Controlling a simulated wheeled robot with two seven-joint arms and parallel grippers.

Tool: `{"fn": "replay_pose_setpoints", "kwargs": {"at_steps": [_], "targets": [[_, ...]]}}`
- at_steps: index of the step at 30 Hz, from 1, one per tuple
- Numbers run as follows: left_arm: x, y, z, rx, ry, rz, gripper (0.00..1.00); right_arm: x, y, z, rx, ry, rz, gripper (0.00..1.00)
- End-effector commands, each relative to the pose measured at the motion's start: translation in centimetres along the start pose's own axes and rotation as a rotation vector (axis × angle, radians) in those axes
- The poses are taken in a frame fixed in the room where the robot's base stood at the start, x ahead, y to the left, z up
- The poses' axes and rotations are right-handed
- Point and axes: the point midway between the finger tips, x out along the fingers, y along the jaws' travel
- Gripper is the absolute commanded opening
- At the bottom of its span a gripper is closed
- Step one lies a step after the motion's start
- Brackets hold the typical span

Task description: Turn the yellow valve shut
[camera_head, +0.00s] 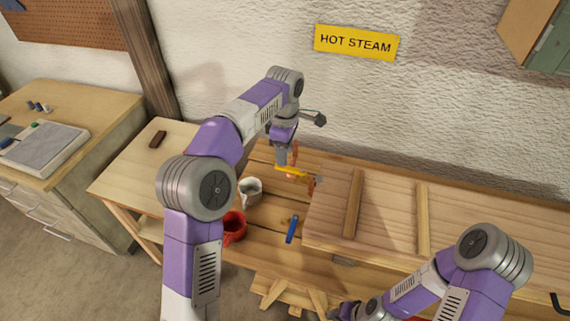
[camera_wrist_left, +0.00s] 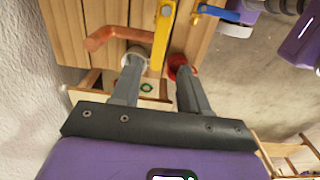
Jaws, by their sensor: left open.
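The yellow valve's lever (camera_head: 291,171) is beside a copper pipe at the far end of the wooden bench. In the left wrist view the yellow lever (camera_wrist_left: 162,38) runs lengthwise, with its near end between my fingertips or just beyond them. I cannot tell whether they touch it. The copper pipe (camera_wrist_left: 113,38) is to its left. My left gripper (camera_head: 284,160) is over the lever, pointing down. Its two fingers (camera_wrist_left: 158,66) are apart, with nothing clearly held. My right arm comes in at the lower right, but its gripper does not show clearly.
A white mug (camera_head: 251,189) and a red mug (camera_head: 233,228) stand left of the valves. A blue lever (camera_head: 292,230) is nearer to me. A raised wooden panel with laths (camera_head: 385,215) lies to the right. A yellow HOT STEAM sign (camera_head: 356,43) is on the wall.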

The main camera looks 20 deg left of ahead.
Motion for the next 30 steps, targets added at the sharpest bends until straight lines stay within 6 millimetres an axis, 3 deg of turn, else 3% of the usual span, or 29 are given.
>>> {"fn": "replay_pose_setpoints", "kwargs": {"at_steps": [3, 9, 19, 28, 30], "targets": [[2.3, -0.1, -0.1, -0.001, -0.001, -0.004, 0.45, 0.7, 0.3, 0.0, 0.0, 0.0, 0.0, 0.54], [4.4, 0.0, -0.1, -0.001, 0.0, -0.002, 0.45, 1.1, 0.4, -0.1, 0.0, 0.0, 0.0, 0.54], [4.7, 0.0, 0.0, -0.001, -0.001, -0.001, 0.45, 1.2, 0.4, -0.1, 0.0, 0.0, 0.0, 0.54], [4.7, 0.0, 0.0, -0.001, -0.001, -0.001, 0.0, 1.2, 0.4, -0.1, 0.0, 0.0, 0.0, 0.54], [4.7, 0.0, 0.0, -0.001, -0.001, -0.001, 0.0, 1.2, 0.4, -0.1, 0.0, 0.0, 0.0, 0.54]]}}
